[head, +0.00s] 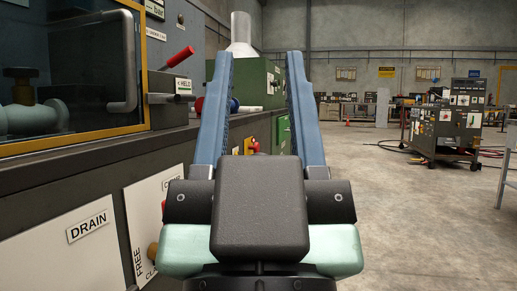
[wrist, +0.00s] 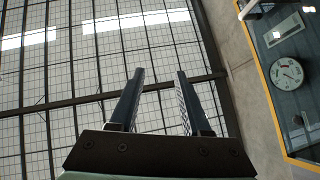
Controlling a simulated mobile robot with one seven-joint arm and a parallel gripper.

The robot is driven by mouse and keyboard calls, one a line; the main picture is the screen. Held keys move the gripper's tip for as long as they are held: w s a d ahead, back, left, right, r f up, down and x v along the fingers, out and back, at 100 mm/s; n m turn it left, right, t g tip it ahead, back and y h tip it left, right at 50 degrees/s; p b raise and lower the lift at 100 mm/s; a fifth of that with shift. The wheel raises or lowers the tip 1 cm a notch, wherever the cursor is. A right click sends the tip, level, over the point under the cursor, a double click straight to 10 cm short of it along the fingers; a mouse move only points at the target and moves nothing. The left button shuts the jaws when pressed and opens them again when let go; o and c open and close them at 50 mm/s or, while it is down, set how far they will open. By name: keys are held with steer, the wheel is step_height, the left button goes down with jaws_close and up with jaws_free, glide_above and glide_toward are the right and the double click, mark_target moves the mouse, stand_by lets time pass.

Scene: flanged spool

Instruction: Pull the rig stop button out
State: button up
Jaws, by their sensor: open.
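My gripper (head: 259,62) is open and empty in the middle of the head view, with its two blue fingers standing upright and wide apart. In the wrist view my gripper (wrist: 160,76) points up at the roof grid, with nothing between the fingers. A small red and yellow fitting (head: 252,146) shows between the fingers in the head view, on the front of the bench farther along. It may be the rig stop button, but it is too small to tell, or to tell whether it is pushed in. The gripper is not touching it.
A long dark bench (head: 100,165) runs along the left, with a DRAIN panel (head: 80,230) and a red-handled lever (head: 178,57). A green cabinet (head: 262,84) stands on it farther back. Open concrete floor (head: 400,215) lies right. A dark equipment cart (head: 447,125) stands there with cables.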

step_height(320, 180, up, 6)
steer(key=p, duration=0.5)
steer(key=shift+r+p, duration=0.1)
steer(key=shift+p, duration=0.2)
jaws_close()
step_height(320, 180, up, 16)
steer(key=p, duration=1.6)
steer(key=shift+r, duration=0.2)
